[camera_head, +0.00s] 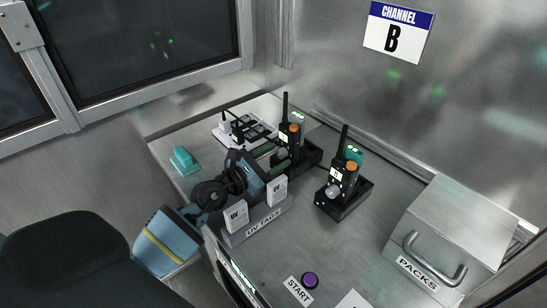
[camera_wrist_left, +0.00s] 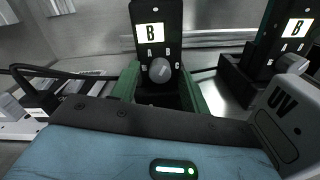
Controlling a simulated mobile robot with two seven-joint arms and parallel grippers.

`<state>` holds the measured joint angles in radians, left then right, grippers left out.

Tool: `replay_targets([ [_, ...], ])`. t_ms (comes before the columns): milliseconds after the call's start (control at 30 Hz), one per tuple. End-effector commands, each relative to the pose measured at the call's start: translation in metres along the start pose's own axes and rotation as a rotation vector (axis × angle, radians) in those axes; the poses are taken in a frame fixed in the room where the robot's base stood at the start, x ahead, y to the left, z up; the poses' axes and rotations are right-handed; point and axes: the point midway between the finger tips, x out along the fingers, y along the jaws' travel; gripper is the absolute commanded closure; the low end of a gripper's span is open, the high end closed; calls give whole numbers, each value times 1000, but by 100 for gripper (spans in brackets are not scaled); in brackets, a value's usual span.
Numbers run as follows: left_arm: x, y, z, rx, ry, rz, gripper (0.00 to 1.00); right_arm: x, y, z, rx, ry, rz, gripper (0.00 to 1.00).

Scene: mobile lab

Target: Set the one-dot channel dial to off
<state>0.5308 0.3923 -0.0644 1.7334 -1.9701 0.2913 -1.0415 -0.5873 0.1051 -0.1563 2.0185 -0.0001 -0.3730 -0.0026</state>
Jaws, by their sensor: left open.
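Two black radios stand in dark cradles on the metal table, the left one (camera_head: 297,128) and the right one (camera_head: 349,160). Both also show in the left wrist view, the left radio (camera_wrist_left: 158,12) nearly straight ahead and the right one (camera_wrist_left: 273,37) at the right edge. Each has a lit "B" label and a grey dial. My right gripper is out of view.
A UV TAGS box (camera_head: 262,228) with white UV tags stands right below my left arm. A power strip (camera_head: 245,129) and teal object (camera_head: 186,160) lie behind. A purple START button (camera_head: 310,280) and PACKS box (camera_head: 445,240) are at front right. A wall sign (camera_head: 398,31) reads CHANNEL B.

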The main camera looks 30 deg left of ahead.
Motion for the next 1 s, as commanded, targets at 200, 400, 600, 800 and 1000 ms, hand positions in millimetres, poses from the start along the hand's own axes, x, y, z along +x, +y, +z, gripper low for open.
replay_targets([
  [200, 0, 0, 0, 0, 0, 0, 54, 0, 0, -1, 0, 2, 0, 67],
  [400, 0, 0, 0, 0, 0, 0, 80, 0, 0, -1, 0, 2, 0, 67],
  [600, 0, 0, 0, -1, 0, 0, 99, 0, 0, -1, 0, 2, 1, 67],
  [800, 0, 0, 1, -25, -1, 0, 99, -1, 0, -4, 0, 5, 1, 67],
  [1000, 0, 1, 3, -113, -2, 1, 99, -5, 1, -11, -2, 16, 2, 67],
])
